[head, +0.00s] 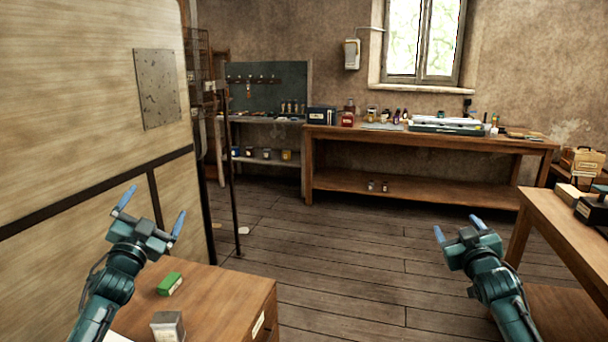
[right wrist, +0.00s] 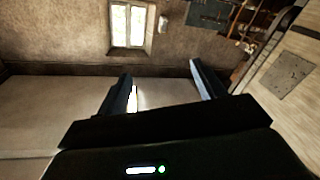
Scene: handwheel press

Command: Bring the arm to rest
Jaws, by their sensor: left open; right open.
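My left gripper (head: 151,213) is at the left of the head view, open and empty, raised above a wooden cabinet top (head: 215,290). My right gripper (head: 456,227) is at the right of the head view, open and empty, over the floor beside the right-hand wooden table (head: 565,232). In the right wrist view its two fingers (right wrist: 160,88) stand wide apart with nothing between them. No handwheel press can be made out in these views.
A green box (head: 169,284) and a grey tin (head: 167,326) are on the cabinet top near my left arm. A pale panelled wall (head: 75,110) stands close at left. A long workbench (head: 430,138) with bottles and a tray is at the back. The middle floor (head: 340,250) is clear.

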